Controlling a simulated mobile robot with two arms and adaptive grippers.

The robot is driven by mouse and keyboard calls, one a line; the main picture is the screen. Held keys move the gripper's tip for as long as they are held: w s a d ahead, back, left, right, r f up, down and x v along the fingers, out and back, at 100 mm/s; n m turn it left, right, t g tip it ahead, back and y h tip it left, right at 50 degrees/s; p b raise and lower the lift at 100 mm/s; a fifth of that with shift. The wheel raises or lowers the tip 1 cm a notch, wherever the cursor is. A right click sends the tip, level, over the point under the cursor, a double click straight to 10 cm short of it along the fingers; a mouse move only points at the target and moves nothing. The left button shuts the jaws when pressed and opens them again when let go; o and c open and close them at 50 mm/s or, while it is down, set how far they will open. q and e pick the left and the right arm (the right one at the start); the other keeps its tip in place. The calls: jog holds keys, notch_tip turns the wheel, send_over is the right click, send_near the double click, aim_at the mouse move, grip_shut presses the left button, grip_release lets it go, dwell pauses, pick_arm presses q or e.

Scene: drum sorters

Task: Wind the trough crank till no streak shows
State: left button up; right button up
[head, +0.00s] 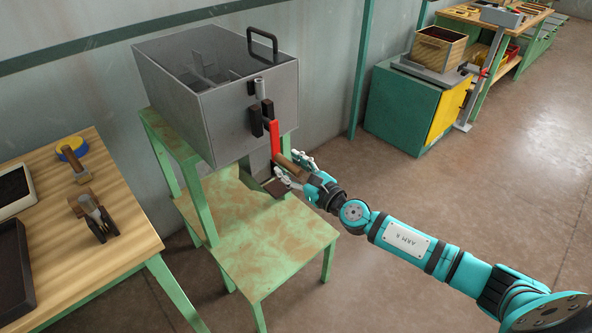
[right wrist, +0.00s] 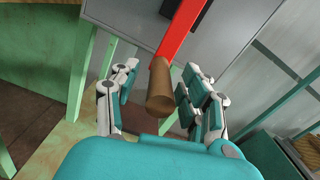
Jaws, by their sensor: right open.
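The trough (head: 245,112) is a grey metal box with a clear-looking top, standing on a green stand against the wall. Its crank has a red arm (head: 274,138) hanging down from a dark hub on the front face, with a brown wooden handle (right wrist: 163,92) at the lower end. My right gripper (head: 291,168) is at the handle. In the right wrist view its fingers (right wrist: 160,95) are spread, one on each side of the handle, with gaps to both. Paddles show inside the trough; I cannot make out any streak. My left gripper is not in view.
A worn green lower shelf (head: 255,245) lies beneath the crank. A wooden bench (head: 115,225) with trays and hand tools stands at left. A green and yellow cabinet (head: 405,110) stands at the back right. The floor at right is clear.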

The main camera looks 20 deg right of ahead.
jog(key=v, duration=1.2)
jog(key=s+d+f+m+g+h+p, duration=0.1)
jog(key=d+f+m+g+h, duration=0.15)
jog(key=d+f+m, duration=0.55)
jog(key=s+d+f+m+g+h+p, duration=0.15)
jog(key=f+m+h, duration=0.25)
jog(key=f+m, duration=0.55)
jog(key=s+d+f+m+g+h, duration=0.1)
jog(key=s+f+m, duration=0.15)
jog(key=f, duration=0.35)
jog(key=s+d+f+m+g, duration=0.1)
jog(key=s+f+g, duration=0.1)
jog(key=s+f, duration=0.35)
jog(key=s+a+f+m+g+p, duration=0.2)
jog(key=s+a+f+m+g, duration=0.2)
jog(key=s+f+m, duration=0.75)
jog(key=s+a+f+m+g, duration=0.2)
jog(key=s+a+f+m, duration=0.1)
jog(key=s, duration=0.7)
jog(key=s+a+f+m+g+y, duration=0.1)
jog(key=s+a+f+m+g, duration=0.2)
jog(key=s+a+f, duration=0.3)
jog(key=s+a+m, duration=0.1)
jog(key=s, duration=0.4)
jog(key=shift+s+a+f+p, duration=0.2)
jog(key=shift+s+p, duration=0.1)
jog(key=shift+p, duration=0.05)
